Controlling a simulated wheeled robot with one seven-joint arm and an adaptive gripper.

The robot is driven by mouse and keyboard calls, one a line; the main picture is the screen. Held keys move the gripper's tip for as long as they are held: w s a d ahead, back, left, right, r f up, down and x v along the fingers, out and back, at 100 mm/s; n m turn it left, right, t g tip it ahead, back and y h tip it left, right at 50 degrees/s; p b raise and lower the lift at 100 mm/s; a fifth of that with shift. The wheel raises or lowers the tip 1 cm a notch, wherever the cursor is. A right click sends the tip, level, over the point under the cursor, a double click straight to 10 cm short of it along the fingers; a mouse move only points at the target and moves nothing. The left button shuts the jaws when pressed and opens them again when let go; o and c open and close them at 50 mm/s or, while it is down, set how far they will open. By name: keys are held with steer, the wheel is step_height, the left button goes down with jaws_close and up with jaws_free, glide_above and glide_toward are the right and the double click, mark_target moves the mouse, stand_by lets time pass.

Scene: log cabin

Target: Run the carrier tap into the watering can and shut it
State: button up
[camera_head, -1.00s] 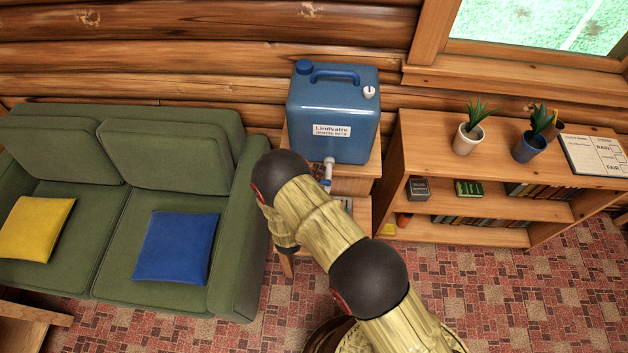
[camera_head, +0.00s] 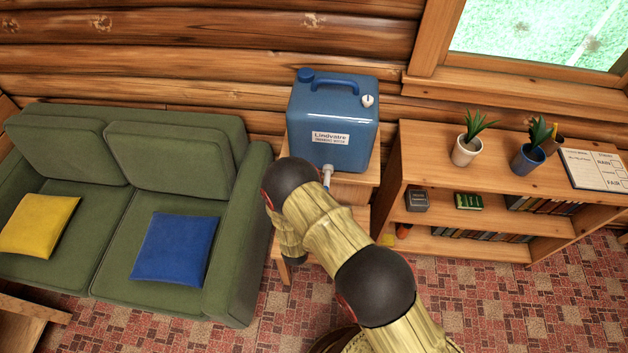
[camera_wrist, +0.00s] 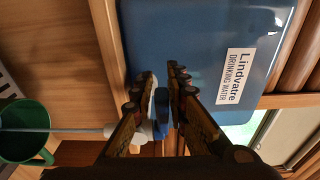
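The blue water carrier (camera_head: 333,112), labelled Lindvatre drinking water, stands on a small wooden stand (camera_head: 352,190). Its white tap (camera_head: 328,170) shows low on its front, partly behind my arm. In the wrist view the tap's blue lever (camera_wrist: 162,105) lies between the two fingers of my gripper (camera_wrist: 162,80). The fingers are close on either side; I cannot tell whether they press on it. A thin pale stream (camera_wrist: 75,130) runs from the white spout (camera_wrist: 112,130) into the mouth of the green watering can (camera_wrist: 38,116). The can is hidden in the head view.
A green sofa (camera_head: 180,150) with yellow and blue cushions stands left of the stand. A low wooden bookcase (camera_head: 420,150) with potted plants stands to the right. Red patterned floor (camera_head: 500,300) is clear in front.

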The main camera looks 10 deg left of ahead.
steer(key=s, duration=1.2)
steer(key=shift+a, duration=0.15)
stand_by(6.7)
